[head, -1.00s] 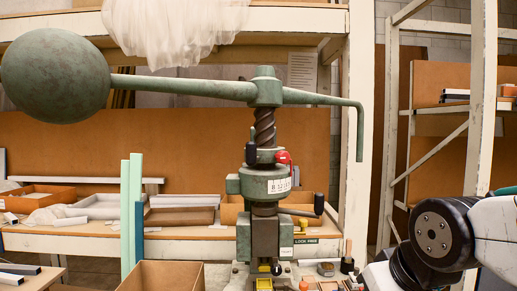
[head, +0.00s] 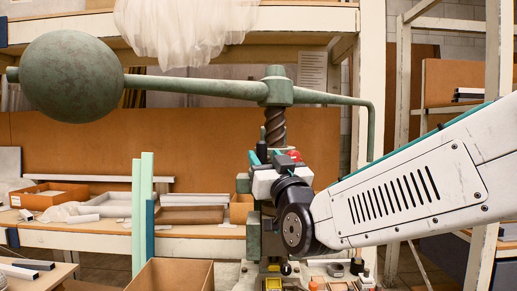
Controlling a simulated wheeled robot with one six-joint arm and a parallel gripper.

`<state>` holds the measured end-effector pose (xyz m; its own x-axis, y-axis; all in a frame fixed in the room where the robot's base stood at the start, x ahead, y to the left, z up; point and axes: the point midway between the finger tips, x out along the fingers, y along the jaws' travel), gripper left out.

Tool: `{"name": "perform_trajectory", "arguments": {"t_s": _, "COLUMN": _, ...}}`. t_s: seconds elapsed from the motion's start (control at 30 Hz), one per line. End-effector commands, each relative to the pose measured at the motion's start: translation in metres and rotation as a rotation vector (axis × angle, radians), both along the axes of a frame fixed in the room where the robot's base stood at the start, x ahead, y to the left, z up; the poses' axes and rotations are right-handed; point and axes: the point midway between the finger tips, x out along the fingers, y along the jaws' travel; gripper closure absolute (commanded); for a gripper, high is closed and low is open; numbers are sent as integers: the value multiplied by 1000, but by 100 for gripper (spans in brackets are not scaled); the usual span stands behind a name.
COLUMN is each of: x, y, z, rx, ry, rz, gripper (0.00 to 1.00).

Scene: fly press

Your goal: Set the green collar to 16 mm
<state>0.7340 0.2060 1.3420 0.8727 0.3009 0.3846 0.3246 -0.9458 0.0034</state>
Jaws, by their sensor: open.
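The green fly press stands in the middle of the head view, with its dark threaded screw (head: 275,127) upright below the lever hub. The green collar around the screw's lower end is mostly hidden behind my gripper, so its scale cannot be read. My gripper (head: 270,153) is in front of the collar, its teal and dark fingers pointing at the press. It is open; whether it touches the collar cannot be told. A red knob (head: 294,155) shows just above and right of the fingers.
The press's long arm (head: 190,86) with a heavy ball (head: 72,76) spans above my gripper, and its bent handle (head: 370,130) hangs at right. Tall teal strips (head: 142,210) and a cardboard box (head: 172,275) stand at left. Shelving is behind.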

Motion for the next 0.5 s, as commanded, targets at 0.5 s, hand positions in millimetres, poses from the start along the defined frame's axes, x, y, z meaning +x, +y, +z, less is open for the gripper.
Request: {"name": "perform_trajectory", "arguments": {"t_s": 0.5, "x": 48, "y": 16, "z": 20, "rx": -1, "ry": 3, "rz": -1, "gripper": 55}}
